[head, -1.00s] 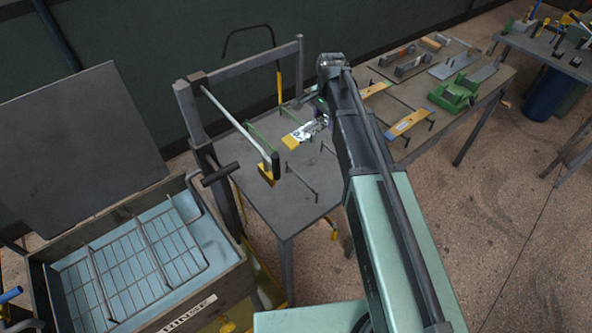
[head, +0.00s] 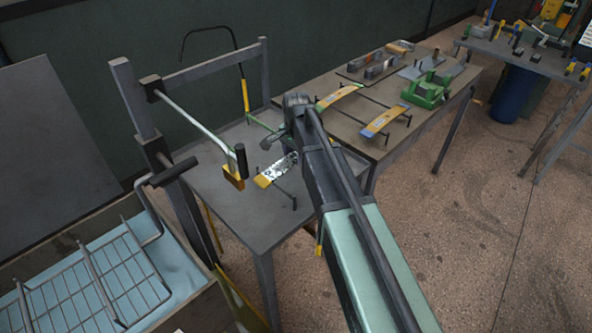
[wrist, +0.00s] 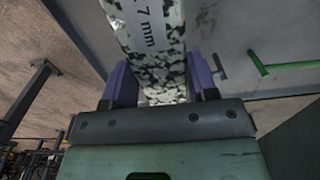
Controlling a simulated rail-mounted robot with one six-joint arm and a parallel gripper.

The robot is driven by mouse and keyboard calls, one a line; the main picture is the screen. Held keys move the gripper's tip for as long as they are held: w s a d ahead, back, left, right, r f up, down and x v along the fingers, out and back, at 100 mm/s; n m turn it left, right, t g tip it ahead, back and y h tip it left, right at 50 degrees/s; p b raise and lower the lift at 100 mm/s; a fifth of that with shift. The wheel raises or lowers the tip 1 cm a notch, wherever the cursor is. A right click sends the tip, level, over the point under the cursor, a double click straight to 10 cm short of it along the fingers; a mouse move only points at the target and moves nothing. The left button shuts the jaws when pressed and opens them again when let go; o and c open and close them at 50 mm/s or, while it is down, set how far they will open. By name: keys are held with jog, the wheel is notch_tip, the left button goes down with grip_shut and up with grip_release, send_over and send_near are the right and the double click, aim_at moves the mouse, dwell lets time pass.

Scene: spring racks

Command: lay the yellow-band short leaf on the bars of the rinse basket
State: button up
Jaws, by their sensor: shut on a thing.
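The short leaf (head: 277,169) has a yellow end and a black-and-white speckled body. It is over the grey table by the rack, yellow end toward lower left. In the wrist view the speckled leaf (wrist: 150,35) carries a grey label reading "7 mm". My gripper (wrist: 162,82) is shut on it, one purple finger at each side. In the head view my arm hides most of the grip. I cannot tell whether the leaf touches the table's pegs. The rinse basket (head: 96,273), a wire grid with raised bars, sits in the blue-lined tank at lower left.
A frame (head: 205,66) with a hanging yellow-tipped handle (head: 235,172) stands between leaf and basket. A black T-handle (head: 174,172) rises by the tank (head: 205,290). Two other leaves (head: 340,97) (head: 381,122) lie on the far table beside a green fixture (head: 427,90).

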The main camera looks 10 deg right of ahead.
aim_at(296, 156)
jog(key=shift+f+b, duration=1.95)
jog(key=shift+f, duration=0.4)
jog(key=shift+f, duration=0.1)
jog(key=o, duration=1.2)
notch_tip(296, 156, up, 14)
jog(key=p, duration=1.3)
jog(key=shift+f, duration=0.25)
jog(key=s+n, duration=1.1)
jog(key=s, duration=1.1)
jog(key=shift+s+a+f+n, duration=0.2)
jog(key=shift+s+a+n, duration=0.1)
jog(key=shift+n, duration=0.1)
jog(key=shift+o, duration=0.4)
jog(key=shift+w, duration=0.2)
